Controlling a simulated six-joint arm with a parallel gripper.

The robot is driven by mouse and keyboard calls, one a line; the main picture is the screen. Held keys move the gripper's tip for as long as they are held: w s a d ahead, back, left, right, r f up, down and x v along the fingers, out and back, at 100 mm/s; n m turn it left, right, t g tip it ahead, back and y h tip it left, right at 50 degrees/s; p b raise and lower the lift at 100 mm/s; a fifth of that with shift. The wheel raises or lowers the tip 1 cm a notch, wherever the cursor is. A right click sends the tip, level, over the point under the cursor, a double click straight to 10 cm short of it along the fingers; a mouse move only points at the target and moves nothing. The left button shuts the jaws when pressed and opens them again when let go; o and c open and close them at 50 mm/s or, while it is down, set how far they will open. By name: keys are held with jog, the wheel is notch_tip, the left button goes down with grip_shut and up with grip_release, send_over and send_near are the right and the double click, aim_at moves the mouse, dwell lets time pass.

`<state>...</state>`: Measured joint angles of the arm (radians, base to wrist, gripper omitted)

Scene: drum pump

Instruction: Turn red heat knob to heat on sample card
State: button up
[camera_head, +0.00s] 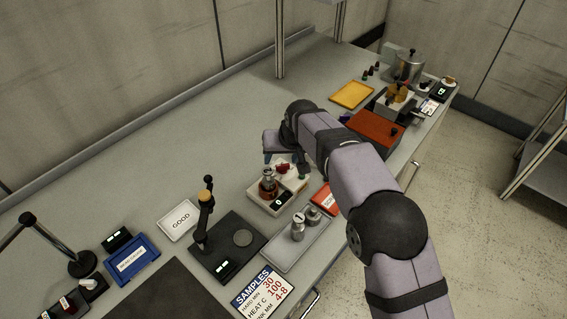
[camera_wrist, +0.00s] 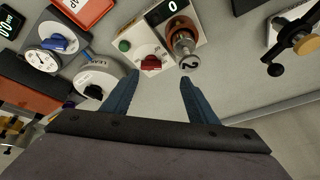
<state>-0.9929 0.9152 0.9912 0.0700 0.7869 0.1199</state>
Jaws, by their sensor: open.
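The red heat knob (camera_wrist: 151,63) sits on a white heater unit (camera_wrist: 138,31), beside a green button (camera_wrist: 124,45). The unit's display (camera_wrist: 172,6) reads 0. The sample card (camera_head: 262,292) lies at the front and shows 30, 100 and 4-8, with 100 beside HEAT C.
A tray with metal weights or bottles (camera_head: 285,246) and a dark stand (camera_head: 228,252) lie in front of the unit. A red-brown box (camera_head: 376,130) and a yellow tray (camera_head: 351,95) stand behind. A blue knob with a dial (camera_wrist: 54,43) is close by.

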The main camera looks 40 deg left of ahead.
aim_at(283, 165)
jog(key=shift+w+d+r+n+h, duration=0.15)
jog(key=shift+w+n+h, duration=0.35)
jog(key=shift+w+n, duration=0.1)
jog(key=shift+p+x, duration=1.6)
jog(key=shift+x, duration=2.05)
jog(key=c, duration=1.1)
jog(key=shift+o, duration=0.2)
